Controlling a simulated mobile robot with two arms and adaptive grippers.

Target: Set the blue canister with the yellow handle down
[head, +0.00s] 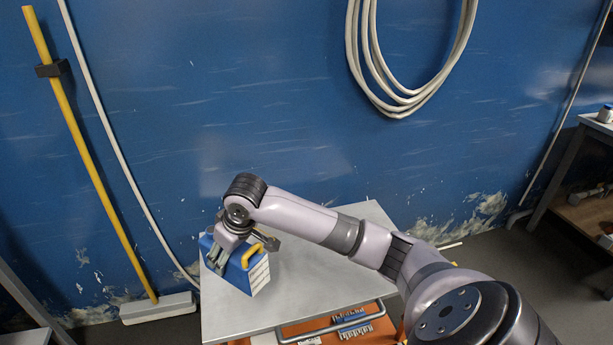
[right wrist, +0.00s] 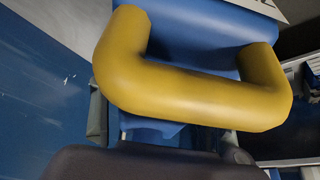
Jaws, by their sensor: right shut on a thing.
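The blue canister (head: 240,275) has a yellow handle (head: 253,254) and a white label side. In the head view it appears upright at the left part of a grey cart top (head: 300,305). I cannot tell whether its base touches the top. My right gripper (head: 220,262) comes down on the canister from above and is shut on it. In the right wrist view the yellow handle (right wrist: 195,88) fills the middle, with the blue body (right wrist: 195,35) behind it. The fingertips are mostly hidden there. My left gripper is not in view.
The rest of the cart top is clear. An orange drawer with a grey handle (head: 326,327) is below it. A yellow-handled broom (head: 95,160) leans on the blue wall at left. A coiled hose (head: 400,100) hangs on the wall. A shelf unit (head: 580,210) stands at right.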

